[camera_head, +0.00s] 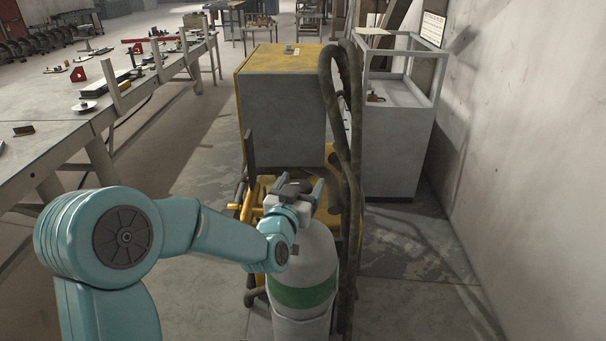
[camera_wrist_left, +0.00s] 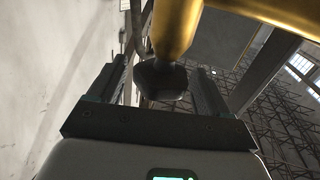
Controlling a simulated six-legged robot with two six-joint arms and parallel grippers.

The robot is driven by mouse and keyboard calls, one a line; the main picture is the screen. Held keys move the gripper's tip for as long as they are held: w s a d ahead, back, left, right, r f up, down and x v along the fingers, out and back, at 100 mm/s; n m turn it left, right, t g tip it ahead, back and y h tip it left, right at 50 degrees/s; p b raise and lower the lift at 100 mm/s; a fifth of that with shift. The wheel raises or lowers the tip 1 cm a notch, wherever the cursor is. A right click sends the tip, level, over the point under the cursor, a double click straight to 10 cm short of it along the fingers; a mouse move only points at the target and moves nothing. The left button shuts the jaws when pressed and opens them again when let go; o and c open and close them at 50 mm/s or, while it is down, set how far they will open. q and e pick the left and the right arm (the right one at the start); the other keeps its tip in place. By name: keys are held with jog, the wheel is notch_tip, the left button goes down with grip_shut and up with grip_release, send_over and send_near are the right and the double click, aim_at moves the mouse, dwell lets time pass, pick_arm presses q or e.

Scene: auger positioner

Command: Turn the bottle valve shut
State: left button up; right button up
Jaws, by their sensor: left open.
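The gas bottle (camera_head: 302,275), pale grey with a green band, stands upright at the lower middle of the head view. My left gripper (camera_head: 298,187) is over its top and hides most of the valve there. In the left wrist view the dark valve knob (camera_wrist_left: 160,82) sits on a brass-coloured stem (camera_wrist_left: 176,32). The left gripper (camera_wrist_left: 160,88) is open, with one finger on each side of the knob and a visible gap on both sides. My right gripper is in neither view.
A grey and yellow cabinet (camera_head: 283,105) stands behind the bottle. Dark thick hoses (camera_head: 348,150) hang close to the bottle's right. A long workbench (camera_head: 60,155) with tools is at the left, and a white glass-topped case (camera_head: 392,145) stands by the right wall.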

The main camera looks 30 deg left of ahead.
pick_arm(q)
jog(key=shift+x, duration=1.05)
jog(key=shift+s, duration=0.1)
jog(key=c, duration=0.9)
jog(key=h+b, duration=0.1)
jog(key=b, duration=0.1)
jog(key=m+b, duration=0.1)
jog(key=b, duration=0.2)
jog(key=shift+d+f+h, duration=0.1)
jog(key=shift+f+h, duration=0.15)
jog(key=shift+h, duration=0.15)
jog(key=shift+c, duration=0.2)
jog(key=shift+r+m+h+b, duration=0.2)
jog(key=shift+m+h+b, duration=0.1)
jog(key=shift+b, duration=0.1)
jog(key=shift+r, duration=0.1)
jog(key=o, duration=0.9)
jog(key=shift+o, duration=0.2)
